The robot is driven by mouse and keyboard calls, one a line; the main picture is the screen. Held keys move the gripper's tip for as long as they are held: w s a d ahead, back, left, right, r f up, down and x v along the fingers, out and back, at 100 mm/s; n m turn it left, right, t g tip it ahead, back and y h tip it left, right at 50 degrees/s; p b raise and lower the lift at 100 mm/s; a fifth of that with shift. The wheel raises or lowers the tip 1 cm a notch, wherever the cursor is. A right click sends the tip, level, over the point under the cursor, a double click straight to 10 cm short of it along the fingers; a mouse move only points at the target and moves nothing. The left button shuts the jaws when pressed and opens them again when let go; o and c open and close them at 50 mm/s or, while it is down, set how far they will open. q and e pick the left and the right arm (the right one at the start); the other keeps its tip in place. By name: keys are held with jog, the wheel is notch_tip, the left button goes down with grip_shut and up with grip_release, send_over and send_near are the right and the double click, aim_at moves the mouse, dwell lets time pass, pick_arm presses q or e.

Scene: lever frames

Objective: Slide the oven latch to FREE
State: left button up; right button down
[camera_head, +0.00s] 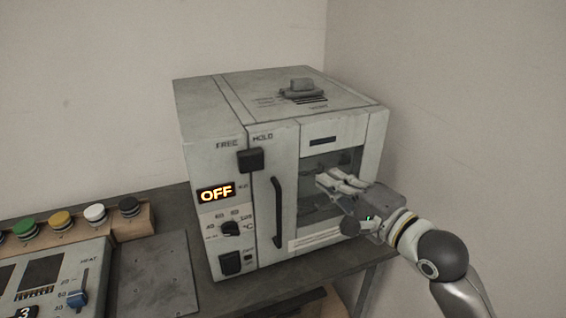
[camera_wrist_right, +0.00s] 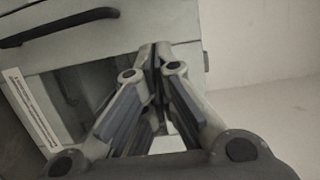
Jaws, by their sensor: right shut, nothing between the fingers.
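The oven (camera_head: 222,105) is a grey-white box on the bench, with its front facing me. Its latch (camera_head: 251,160) is a dark square knob below the words FREE and HOLD, nearer to HOLD. My right gripper (camera_head: 322,182) is shut and empty, in front of the oven door window, to the right of the door handle (camera_head: 278,212) and well right of and below the latch. In the right wrist view the shut fingers (camera_wrist_right: 155,52) point at the oven front, and the dark handle (camera_wrist_right: 62,27) shows at the upper left. My left gripper is not in view.
The oven display (camera_head: 216,193) reads OFF, above a dial (camera_head: 230,229) and a black switch (camera_head: 231,263). A grey block (camera_head: 301,86) sits on the oven top. Several coloured buttons (camera_head: 60,220) and a heat panel (camera_head: 60,285) stand at the left.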

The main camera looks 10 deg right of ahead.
aim_at(272, 154)
jog(key=shift+s+a+r, duration=0.1)
jog(key=shift+s+r, duration=0.1)
jog(key=shift+r, duration=0.15)
jog(key=p+x, duration=0.3)
jog(key=x, duration=0.6)
jog(key=shift+w+a+r, duration=0.15)
jog(key=shift+w+a, duration=0.05)
jog(key=shift+w, duration=0.1)
jog(key=a+p, duration=0.1)
jog(key=a, duration=0.2)
jog(key=shift+s+a, duration=0.1)
jog(key=shift+s, duration=0.1)
jog(key=shift+s+a+p, duration=0.2)
jog(key=shift+a+p, duration=0.1)
jog(key=shift+a, duration=0.15)
jog(key=shift+w, duration=0.1)
